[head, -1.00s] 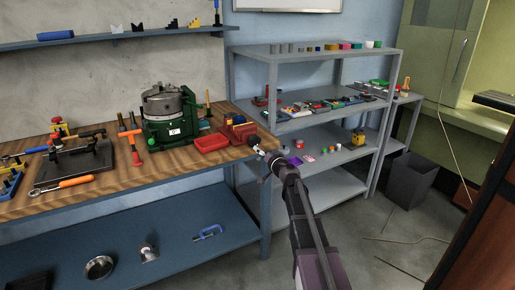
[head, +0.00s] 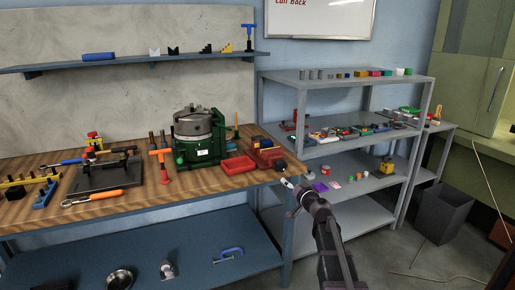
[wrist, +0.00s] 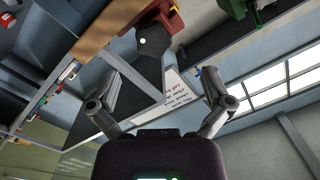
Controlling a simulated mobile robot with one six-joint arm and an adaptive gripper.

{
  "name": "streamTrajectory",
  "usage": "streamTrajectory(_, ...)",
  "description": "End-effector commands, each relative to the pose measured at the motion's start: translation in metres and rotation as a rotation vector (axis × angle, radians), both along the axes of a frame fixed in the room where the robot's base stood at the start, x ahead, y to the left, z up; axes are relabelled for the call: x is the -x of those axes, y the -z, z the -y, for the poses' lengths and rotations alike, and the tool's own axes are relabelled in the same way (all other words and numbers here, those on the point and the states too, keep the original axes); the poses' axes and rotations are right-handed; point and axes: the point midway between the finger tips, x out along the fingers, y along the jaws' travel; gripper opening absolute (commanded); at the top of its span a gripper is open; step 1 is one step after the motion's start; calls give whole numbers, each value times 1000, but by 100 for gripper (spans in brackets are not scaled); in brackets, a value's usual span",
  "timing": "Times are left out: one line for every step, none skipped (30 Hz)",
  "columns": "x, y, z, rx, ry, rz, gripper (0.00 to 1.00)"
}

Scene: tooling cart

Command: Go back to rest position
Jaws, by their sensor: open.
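My gripper (head: 289,185) is at the right end of the wooden workbench (head: 215,187), in front of the grey shelf unit. In the wrist view my gripper (wrist: 160,87) shows its two fingers spread wide apart with nothing between them. The red vise (head: 266,154) on the bench corner is just beyond the fingertips in the head view. It also shows near the top of the wrist view (wrist: 165,12), with a dark hexagonal part (wrist: 154,40) beside it. My arm reaches up from the bottom of the head view.
A green machine (head: 200,137), a red tray (head: 235,166) and an orange-handled tool (head: 93,198) lie on the bench. The grey shelf unit (head: 345,80) holds several small parts. A dark bin (head: 442,212) stands on the floor at right. A blue wall shelf (head: 130,62) hangs above.

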Motion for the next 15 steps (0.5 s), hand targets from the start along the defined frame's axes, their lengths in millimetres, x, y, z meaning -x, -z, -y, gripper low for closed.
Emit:
streamTrajectory(7, 3, -7, 13, -23, -12, 100)
streamTrajectory(11, 5, -12, 23, -41, -22, 100)
streamTrajectory(16, 9, -18, 38, -66, -37, 100)
streamTrajectory(21, 13, -24, 50, -88, -52, 100)
streamTrajectory(26, 16, -29, 64, -109, -67, 100)
streamTrajectory(34, 22, -37, 82, -140, -92, 100)
streamTrajectory(40, 27, -43, 97, -163, -112, 100)
streamTrajectory(47, 32, -49, 114, -188, -135, 100)
streamTrajectory(56, 39, -56, 137, -219, -168, 100)
streamTrajectory(63, 45, -61, 153, -242, -196, 100)
streamTrajectory(71, 50, -66, 170, -264, -222, 100)
streamTrajectory(81, 59, -71, 194, -290, -262, 100)
streamTrajectory(88, 65, -75, 211, -309, -292, 100)
streamTrajectory(96, 71, -78, 228, -327, -324, 100)
streamTrajectory(106, 79, -82, 252, -349, -368, 100)
